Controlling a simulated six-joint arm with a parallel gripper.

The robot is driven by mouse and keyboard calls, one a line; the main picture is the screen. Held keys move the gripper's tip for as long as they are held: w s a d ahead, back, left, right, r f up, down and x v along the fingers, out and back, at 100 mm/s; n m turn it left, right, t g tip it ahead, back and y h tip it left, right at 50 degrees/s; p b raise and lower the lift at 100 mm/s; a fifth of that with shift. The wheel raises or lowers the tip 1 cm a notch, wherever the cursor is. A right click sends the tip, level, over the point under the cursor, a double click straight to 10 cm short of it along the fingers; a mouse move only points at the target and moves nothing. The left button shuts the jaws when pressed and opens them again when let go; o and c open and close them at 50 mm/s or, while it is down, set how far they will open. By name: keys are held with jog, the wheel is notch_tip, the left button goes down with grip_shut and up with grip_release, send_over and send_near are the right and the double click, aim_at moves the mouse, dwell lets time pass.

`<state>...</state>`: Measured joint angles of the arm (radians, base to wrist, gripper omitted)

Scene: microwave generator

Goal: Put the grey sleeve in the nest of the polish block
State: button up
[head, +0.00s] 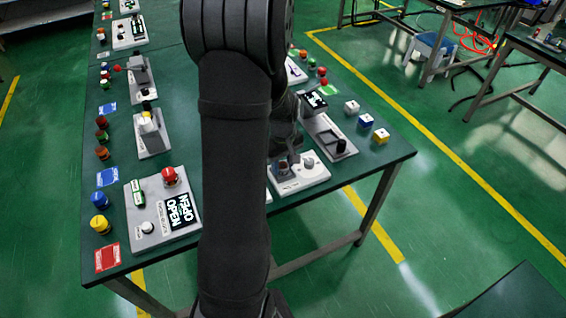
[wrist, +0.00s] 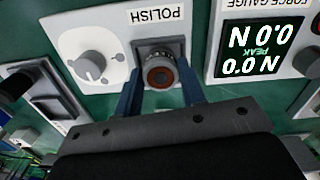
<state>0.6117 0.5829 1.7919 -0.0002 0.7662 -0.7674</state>
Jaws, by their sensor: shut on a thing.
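The polish block (wrist: 118,36) is white, with a round knob (wrist: 90,66) and a dark square nest (wrist: 152,47), in the wrist view. The block also shows in the head view (head: 302,183), just right of my arm. The grey sleeve (wrist: 161,73), a ring with a reddish-brown inside, is seen end-on at the nest. My gripper (wrist: 161,88) has its two blue fingers closed on either side of the sleeve. Whether the sleeve sits in the nest or just above it, I cannot tell. In the head view my arm hides most of the gripper.
A force gauge (wrist: 228,81) with a lit display stands to the right of the polish block in the wrist view. Another device (wrist: 35,95) is to the left. In the head view, small cubes (head: 365,120) stand on the table (head: 385,150) near its right edge.

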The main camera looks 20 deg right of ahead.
aim_at(283, 166)
jog(key=shift+f, duration=0.15)
jog(key=o, duration=1.1)
notch_tip(283, 166, up, 12)
jog(key=shift+r, duration=0.2)
jog(key=shift+f, duration=0.1)
jog(key=shift+f, duration=4.2)
jog(key=shift+f, duration=0.1)
